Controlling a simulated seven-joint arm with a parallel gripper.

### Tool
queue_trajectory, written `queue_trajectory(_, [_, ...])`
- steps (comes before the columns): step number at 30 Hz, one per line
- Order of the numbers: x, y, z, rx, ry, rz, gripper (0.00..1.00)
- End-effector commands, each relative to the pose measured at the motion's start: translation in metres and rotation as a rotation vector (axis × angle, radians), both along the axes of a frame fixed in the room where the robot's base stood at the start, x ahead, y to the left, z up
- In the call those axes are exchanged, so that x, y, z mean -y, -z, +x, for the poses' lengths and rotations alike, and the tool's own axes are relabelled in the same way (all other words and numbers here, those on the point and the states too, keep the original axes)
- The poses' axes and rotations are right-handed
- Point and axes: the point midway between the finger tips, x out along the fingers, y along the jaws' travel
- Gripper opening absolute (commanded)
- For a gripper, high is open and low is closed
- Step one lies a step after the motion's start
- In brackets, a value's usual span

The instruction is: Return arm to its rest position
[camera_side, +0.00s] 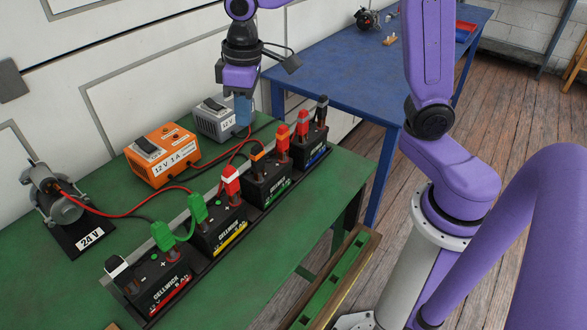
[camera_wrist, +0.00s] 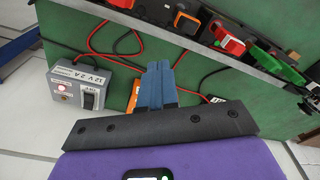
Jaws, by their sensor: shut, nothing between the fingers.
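My gripper (camera_side: 243,112) hangs above the green bench, beside the grey charger and behind the battery row. Its blue fingers are together and empty; in the wrist view the gripper (camera_wrist: 158,68) shows the fingers pressed side by side with nothing between them. My arm is bent over the bench from its pedestal at the right. In the wrist view the fingers partly hide the orange charger.
Several black batteries (camera_side: 218,228) with coloured terminal clamps stand in a row along the green bench (camera_side: 75,275). Behind them are an orange charger (camera_side: 162,155), a grey charger (camera_side: 217,119) and an alternator (camera_side: 58,196) marked 24 V. Cables cross the bench. A blue table (camera_side: 350,75) stands beyond.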

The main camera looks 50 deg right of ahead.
Motion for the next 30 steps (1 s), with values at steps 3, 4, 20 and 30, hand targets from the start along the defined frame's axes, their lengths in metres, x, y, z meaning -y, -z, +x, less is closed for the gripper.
queue_trajectory(3, [0.001,0.001,-0.048,-0.007,-0.097,-0.005,0.0])
queue_trajectory(4, [0.003,0.002,-0.059,-0.01,-0.12,-0.007,0.0])
queue_trajectory(20, [0.062,0.032,-0.226,-0.039,-0.494,-0.038,0.0])
queue_trajectory(30, [0.073,0.038,-0.242,-0.043,-0.54,-0.042,0.0])
